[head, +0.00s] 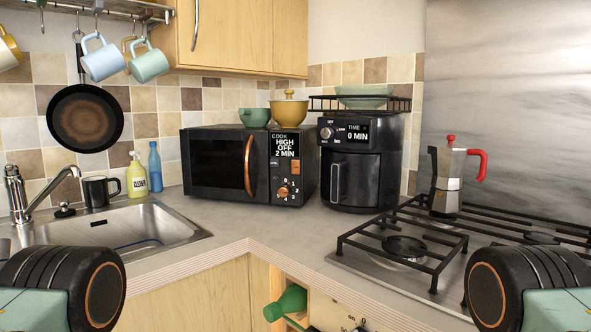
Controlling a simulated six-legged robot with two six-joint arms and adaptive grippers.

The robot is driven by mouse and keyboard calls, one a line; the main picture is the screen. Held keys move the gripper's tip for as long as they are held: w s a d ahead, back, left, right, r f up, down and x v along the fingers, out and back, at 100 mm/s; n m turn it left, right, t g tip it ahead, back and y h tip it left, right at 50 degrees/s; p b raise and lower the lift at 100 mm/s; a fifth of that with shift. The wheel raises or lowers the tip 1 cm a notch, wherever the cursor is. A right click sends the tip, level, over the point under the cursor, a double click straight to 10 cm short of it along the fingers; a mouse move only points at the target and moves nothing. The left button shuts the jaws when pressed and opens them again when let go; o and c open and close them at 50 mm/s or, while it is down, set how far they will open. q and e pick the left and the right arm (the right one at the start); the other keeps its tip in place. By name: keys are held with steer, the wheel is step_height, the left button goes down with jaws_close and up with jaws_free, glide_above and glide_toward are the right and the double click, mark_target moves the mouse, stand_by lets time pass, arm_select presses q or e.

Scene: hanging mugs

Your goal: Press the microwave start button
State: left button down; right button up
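The black microwave (218,163) stands on the counter in the back corner, with its door shut. Its display (285,145) reads "COOK HIGH OFF 2 MIN". A copper-coloured door handle (249,165) runs down the front. On the control panel, an orange button (295,166) sits below the display at right, and a copper-ringed dial (284,191) sits lower down. Which of these is the start button I cannot tell. Parts of my two arms show at the lower left and lower right corners. Neither gripper's fingers are in view.
A black air fryer (358,165) stands right of the microwave. A moka pot (447,178) stands on the hob (400,280). A green bowl (254,117) and yellow pot (289,110) sit on the microwave. The sink (130,228) is at left; the counter before the microwave is clear.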

jaws_close()
stand_by(1.5)
